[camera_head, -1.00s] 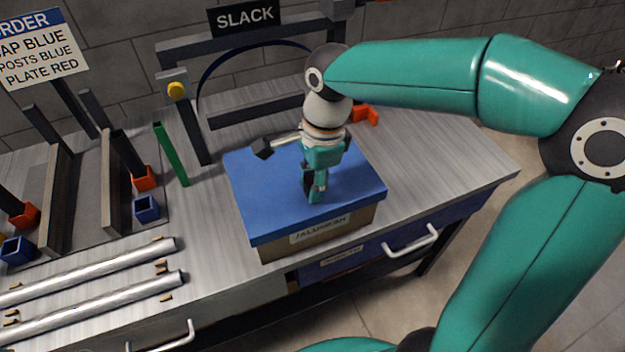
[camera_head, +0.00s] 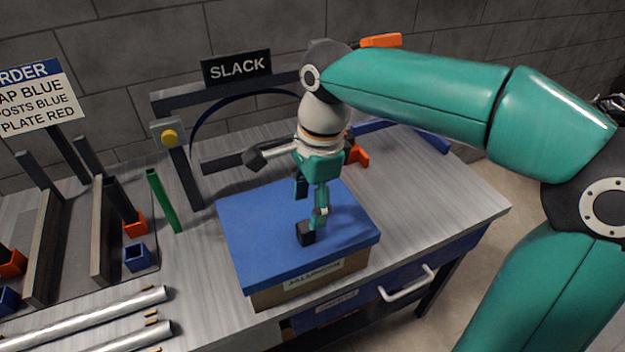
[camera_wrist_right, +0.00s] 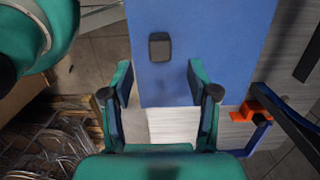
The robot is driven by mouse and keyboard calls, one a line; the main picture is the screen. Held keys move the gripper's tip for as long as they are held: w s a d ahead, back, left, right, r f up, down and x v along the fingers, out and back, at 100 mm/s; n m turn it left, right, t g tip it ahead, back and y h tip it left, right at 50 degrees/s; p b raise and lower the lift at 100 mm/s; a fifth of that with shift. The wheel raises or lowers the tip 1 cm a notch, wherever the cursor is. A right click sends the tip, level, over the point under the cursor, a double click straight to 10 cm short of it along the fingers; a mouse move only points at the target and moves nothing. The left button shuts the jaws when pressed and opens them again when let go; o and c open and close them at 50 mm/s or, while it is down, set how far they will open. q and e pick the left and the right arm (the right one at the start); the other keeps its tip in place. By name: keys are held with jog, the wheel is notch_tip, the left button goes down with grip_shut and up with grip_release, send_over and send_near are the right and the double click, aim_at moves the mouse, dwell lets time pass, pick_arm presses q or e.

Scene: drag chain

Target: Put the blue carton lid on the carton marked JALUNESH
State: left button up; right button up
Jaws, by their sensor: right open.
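The blue carton lid (camera_head: 255,225) lies flat on top of the carton marked JALUNESH (camera_head: 318,281), covering its top. Its dark block-shaped knob (camera_head: 306,233) stands free near the middle. My right gripper (camera_head: 312,200) is open and empty above the lid, apart from the knob. In the right wrist view, the knob (camera_wrist_right: 160,47) shows beyond the two spread fingers of the gripper (camera_wrist_right: 162,88), with the blue lid (camera_wrist_right: 210,30) around it. The carton's far sides are hidden. My left gripper is not in view.
A gate frame with a SLACK sign (camera_head: 236,68) stands behind the carton. A green post (camera_head: 162,200), small blue and orange sockets, and silver rods (camera_head: 90,318) lie to the left. The metal table (camera_head: 430,195) is clear to the right.

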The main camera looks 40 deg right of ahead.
jog(key=r, duration=0.5)
jog(key=shift+s+d, duration=0.1)
jog(key=shift+d, duration=0.2)
